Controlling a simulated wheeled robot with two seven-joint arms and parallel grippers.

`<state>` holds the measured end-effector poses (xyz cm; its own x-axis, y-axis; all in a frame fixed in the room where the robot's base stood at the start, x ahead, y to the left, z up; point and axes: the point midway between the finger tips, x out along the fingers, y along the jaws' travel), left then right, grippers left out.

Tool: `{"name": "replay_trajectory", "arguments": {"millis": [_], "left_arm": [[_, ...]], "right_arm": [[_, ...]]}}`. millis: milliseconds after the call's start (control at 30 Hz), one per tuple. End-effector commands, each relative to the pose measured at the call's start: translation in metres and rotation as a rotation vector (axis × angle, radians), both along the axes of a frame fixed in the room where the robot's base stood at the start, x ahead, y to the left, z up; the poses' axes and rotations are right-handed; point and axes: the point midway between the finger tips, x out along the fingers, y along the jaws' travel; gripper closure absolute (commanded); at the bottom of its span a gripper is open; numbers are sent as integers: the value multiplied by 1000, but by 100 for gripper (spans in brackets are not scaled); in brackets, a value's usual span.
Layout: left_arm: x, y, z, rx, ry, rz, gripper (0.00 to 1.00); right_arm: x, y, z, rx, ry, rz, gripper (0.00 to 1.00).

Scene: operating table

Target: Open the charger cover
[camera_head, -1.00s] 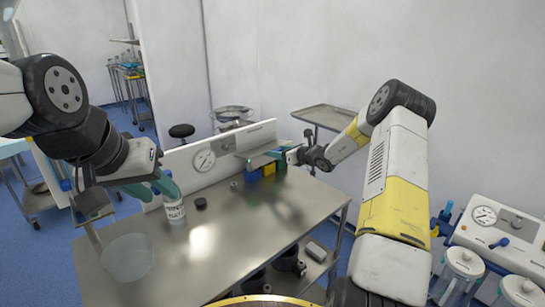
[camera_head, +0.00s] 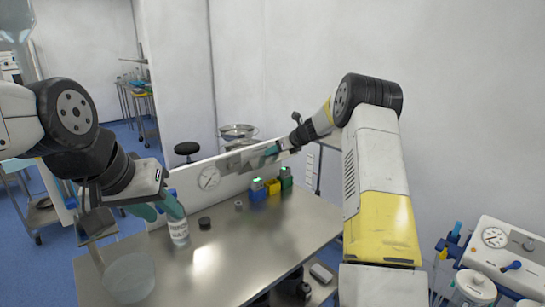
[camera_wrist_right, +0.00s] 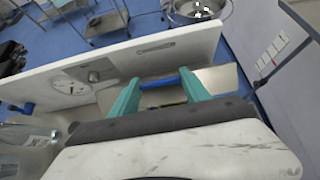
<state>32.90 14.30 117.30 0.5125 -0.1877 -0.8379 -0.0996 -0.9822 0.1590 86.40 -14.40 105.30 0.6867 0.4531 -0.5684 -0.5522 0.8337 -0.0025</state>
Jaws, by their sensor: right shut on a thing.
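A labelled clear bottle (camera_head: 178,232) stands at the table's left, close to my left gripper. A small black cap (camera_head: 204,223) lies beside it. A round gauge (camera_head: 208,178) is on the white panel. The middle of the steel table (camera_head: 255,240) is clear.

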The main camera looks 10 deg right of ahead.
Motion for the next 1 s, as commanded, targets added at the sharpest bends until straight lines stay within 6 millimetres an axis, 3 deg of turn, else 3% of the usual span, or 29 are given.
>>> {"name": "replay_trajectory", "arguments": {"millis": [267, 700, 1000], "left_arm": [[0, 0, 0, 0, 0, 0, 64], [0, 0, 0, 0, 0, 0, 64], [0, 0, 0, 0, 0, 0, 64]], "right_arm": [[18, 14, 19, -107, 141, 6, 100], [51, 34, 36, -93, 138, -1, 100], [61, 41, 40, -91, 136, -1, 100]]}}
